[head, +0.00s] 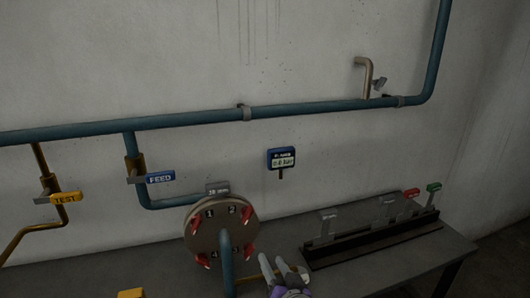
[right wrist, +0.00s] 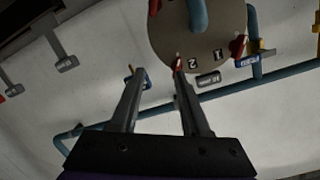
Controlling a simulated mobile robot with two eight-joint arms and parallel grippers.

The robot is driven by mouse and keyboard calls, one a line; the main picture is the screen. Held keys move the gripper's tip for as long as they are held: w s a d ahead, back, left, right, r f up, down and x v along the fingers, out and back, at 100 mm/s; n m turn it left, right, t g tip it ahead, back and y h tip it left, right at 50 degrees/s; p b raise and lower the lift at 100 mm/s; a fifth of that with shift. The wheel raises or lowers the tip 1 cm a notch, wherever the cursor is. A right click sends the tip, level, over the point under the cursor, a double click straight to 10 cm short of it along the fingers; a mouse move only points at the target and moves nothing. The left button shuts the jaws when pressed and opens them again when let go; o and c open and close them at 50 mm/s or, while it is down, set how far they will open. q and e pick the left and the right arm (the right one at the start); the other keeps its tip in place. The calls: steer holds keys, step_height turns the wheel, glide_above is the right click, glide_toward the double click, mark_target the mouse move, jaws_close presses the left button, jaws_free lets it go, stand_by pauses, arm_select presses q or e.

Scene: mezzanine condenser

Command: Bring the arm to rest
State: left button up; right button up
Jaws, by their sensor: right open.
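My right gripper (head: 287,266) shows at the bottom of the head view, to the lower right of a round grey flange (head: 207,238) with red clamps and numbers. In the right wrist view the same gripper (right wrist: 157,72) has its two fingers spread, with nothing between them. The flange also shows there, upside down (right wrist: 225,35), beyond the right finger; one red clamp lines up with that fingertip. I cannot tell how far apart they are. The rest of the right arm is out of the head view. My left gripper is not in view.
A grey bench (head: 395,272) carries a dark rack (head: 375,240) with several upright levers on the right. Blue pipe (head: 300,108) crosses the wall. FEED (head: 160,177) and TEST (head: 66,198) valve tags are at left. A blue gauge (head: 281,158) is on the wall.

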steer(key=s+d+f+g+h, duration=0.1)
steer(key=s+d+f+g, duration=0.2)
steer(key=s+d+f, duration=0.2)
steer(key=s+d+f+n+g+h, duration=0.1)
steer(key=s+d+f, duration=0.4)
steer(key=s, duration=0.5)
steer(key=s+d+f+g+h, duration=0.3)
steer(key=s+d+f+g, duration=0.2)
steer(key=s, duration=0.3)
steer(key=shift+s+d+f+n+g+p, duration=0.3)
steer(key=shift+d+g, duration=0.1)
steer(key=shift+d, duration=0.15)
